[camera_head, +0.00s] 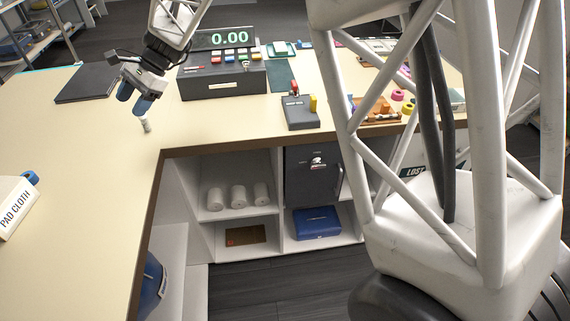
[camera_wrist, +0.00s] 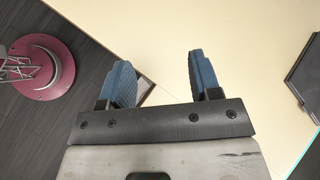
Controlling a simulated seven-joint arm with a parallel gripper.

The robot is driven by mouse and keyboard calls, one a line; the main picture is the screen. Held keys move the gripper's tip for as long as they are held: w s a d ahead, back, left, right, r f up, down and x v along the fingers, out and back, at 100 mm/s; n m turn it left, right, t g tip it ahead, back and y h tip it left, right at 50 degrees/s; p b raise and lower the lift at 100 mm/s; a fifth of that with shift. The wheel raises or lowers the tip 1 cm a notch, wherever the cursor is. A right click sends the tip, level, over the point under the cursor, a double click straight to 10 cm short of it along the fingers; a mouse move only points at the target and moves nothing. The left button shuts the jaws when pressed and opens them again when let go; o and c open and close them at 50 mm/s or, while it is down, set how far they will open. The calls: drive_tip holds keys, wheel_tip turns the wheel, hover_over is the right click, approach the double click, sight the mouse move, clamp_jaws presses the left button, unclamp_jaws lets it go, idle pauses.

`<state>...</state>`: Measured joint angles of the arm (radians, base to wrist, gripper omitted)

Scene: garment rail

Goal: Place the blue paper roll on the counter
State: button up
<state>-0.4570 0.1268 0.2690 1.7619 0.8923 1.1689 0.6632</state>
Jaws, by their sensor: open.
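No blue paper roll shows clearly in either view. The cream counter (camera_head: 85,150) runs along the left and back, and it also fills much of the wrist view (camera_wrist: 250,60). My gripper (camera_head: 135,98), with blue fingertips, is above the counter near its inner corner. In the wrist view the fingers (camera_wrist: 160,80) are apart with nothing held between them. A small whitish cylinder (camera_head: 146,125) is at the counter just below the fingertips. Several white rolls (camera_head: 238,197) stand on the shelf under the counter.
A dark flat pad (camera_head: 88,82), a register (camera_head: 222,75) and a small card device (camera_head: 299,112) are on the counter. A blue case (camera_head: 317,222) is on the lower shelf. The left counter is mostly clear.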

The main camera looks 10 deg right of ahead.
drive_tip(key=s+d+r+n+t+h, duration=0.1)
drive_tip(key=s+d+r, duration=0.1)
drive_tip(key=s+d, duration=0.5)
drive_tip(key=s+d+r+n+t+h, duration=0.1)
drive_tip(key=s+d+r+t, duration=0.1)
drive_tip(key=d, duration=0.9)
drive_tip(key=s+d+r+n+t+h, duration=0.1)
drive_tip(key=s+d+n+h, duration=0.1)
drive_tip(key=s+d, duration=0.5)
drive_tip(key=s+d+f+n+t+h, duration=0.1)
drive_tip(key=s+d+h, duration=0.1)
drive_tip(key=s+d, duration=0.6)
drive_tip(key=s+d+f+n+t+h, duration=0.1)
drive_tip(key=s+d+f+n+h, duration=0.1)
drive_tip(key=s+d, duration=0.7)
drive_tip(key=d, duration=0.3)
drive_tip(key=shift+s+d+f+t, duration=0.25)
drive_tip(key=shift+s+d+t, duration=0.05)
drive_tip(key=o, duration=0.4)
drive_tip(key=shift+c, duration=0.2)
drive_tip(key=shift+w, duration=0.1)
